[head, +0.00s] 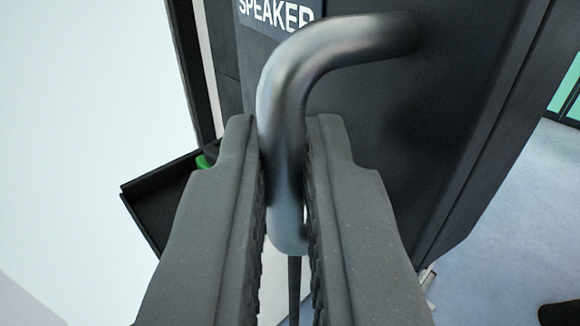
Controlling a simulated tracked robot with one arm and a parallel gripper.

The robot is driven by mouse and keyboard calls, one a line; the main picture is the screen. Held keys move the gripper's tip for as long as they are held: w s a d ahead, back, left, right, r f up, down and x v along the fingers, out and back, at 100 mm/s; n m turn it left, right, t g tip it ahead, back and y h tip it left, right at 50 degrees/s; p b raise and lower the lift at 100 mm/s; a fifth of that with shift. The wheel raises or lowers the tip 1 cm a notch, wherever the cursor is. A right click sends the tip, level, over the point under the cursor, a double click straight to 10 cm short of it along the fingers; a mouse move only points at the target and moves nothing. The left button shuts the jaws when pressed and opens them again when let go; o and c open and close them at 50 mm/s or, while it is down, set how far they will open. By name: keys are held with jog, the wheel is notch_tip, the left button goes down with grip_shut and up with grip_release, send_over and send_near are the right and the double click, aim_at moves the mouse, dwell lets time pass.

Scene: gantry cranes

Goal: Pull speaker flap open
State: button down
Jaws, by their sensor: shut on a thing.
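The speaker flap (435,120) is a dark panel with a white-lettered "SPEAKER" label (278,14) near its top left. A bent grey metal handle (335,45) sticks out from the flap and curves down toward me. My gripper (284,165) is shut on the lower part of this handle, with one ribbed finger on each side. The flap stands at an angle, with its right edge running down toward the floor. The fingers hide the lower middle of the flap.
A dark open tray or box (160,200) with a green item (203,162) in it juts out at the left, partly behind my left finger. A pale wall (80,110) fills the left side. Blue-grey floor (510,230) shows at the right, with a dark object (560,313) at the bottom right corner.

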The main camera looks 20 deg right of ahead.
jog(key=shift+w, duration=0.1)
dwell(0.3)
jog(key=c, duration=1.5)
grip_release()
jog(key=shift+w, duration=0.25)
jog(key=shift+s+a, duration=0.1)
jog(key=shift+s, duration=0.05)
jog(key=b+v, duration=0.2)
jog(key=v, duration=1.1)
jog(key=shift+s+a+b, duration=0.2)
jog(key=shift+s+b, duration=0.15)
jog(key=shift+b, duration=0.05)
